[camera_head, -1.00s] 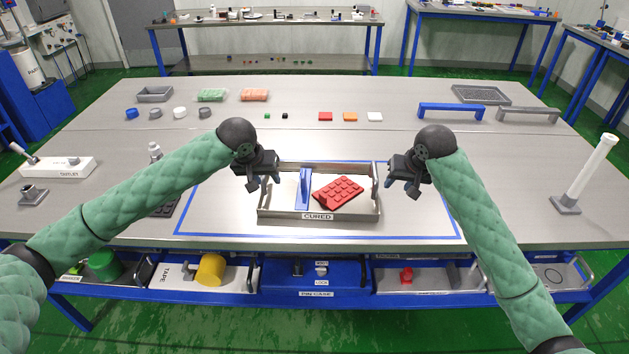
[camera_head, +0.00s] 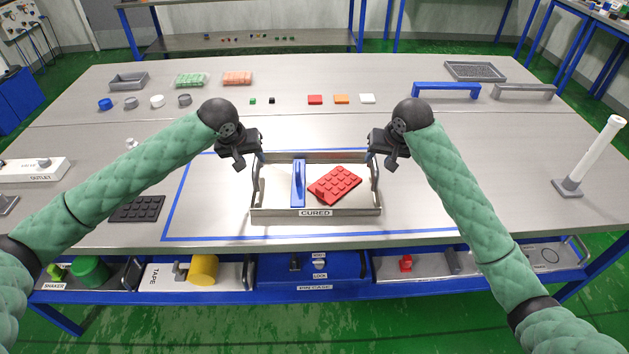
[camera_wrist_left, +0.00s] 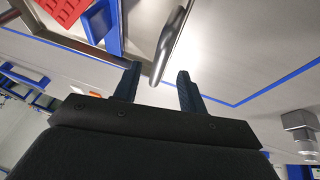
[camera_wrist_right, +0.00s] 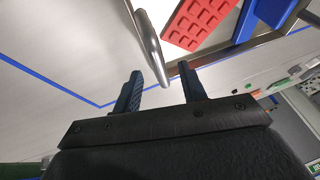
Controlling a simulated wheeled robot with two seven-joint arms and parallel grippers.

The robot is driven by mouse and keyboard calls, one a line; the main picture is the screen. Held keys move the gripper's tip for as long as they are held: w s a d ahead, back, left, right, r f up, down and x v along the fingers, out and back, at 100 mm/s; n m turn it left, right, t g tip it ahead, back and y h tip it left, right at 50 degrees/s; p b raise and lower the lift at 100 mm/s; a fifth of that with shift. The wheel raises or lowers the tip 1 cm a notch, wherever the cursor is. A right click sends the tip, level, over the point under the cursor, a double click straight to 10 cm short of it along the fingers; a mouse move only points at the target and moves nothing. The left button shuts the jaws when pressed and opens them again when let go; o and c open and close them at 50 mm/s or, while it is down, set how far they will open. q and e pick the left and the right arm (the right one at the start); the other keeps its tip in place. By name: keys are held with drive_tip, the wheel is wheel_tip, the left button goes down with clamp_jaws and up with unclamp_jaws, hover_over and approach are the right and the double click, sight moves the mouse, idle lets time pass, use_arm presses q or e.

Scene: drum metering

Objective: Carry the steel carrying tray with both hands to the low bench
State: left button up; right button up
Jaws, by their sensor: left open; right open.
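The steel carrying tray (camera_head: 275,212), labelled CURED, lies on the table inside a blue taped outline. It holds a blue upright piece (camera_head: 298,185) and a red studded mould (camera_head: 334,184). My left gripper (camera_head: 254,163) is open at the tray's left end; in the left wrist view its fingers (camera_wrist_left: 157,90) are on either side of the line of a steel handle (camera_wrist_left: 170,45). My right gripper (camera_head: 378,160) is open at the right end; in the right wrist view the other handle (camera_wrist_right: 152,45) points between its fingers (camera_wrist_right: 163,90). Neither gripper visibly grips a handle.
A dark mould (camera_head: 137,209) lies left of the taped outline. A blue handle bar (camera_head: 446,89) and a grey one (camera_head: 523,91) stand at the back right. A white post (camera_head: 597,155) stands at the right. Drawers with a blue case (camera_head: 313,272) sit below the front edge.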

sight(255, 162)
use_arm(q)
drive_tip(key=shift+x, duration=3.15)
use_arm(e)
drive_tip(key=shift+x, duration=3.1)
use_arm(q)
drive_tip(key=shift+s, duration=0.1)
clamp_jaws()
use_arm(e)
clamp_jaws()
use_arm(q)
drive_tip(key=shift+r, duration=0.15)
use_arm(e)
drive_tip(key=shift+d+r, duration=0.1)
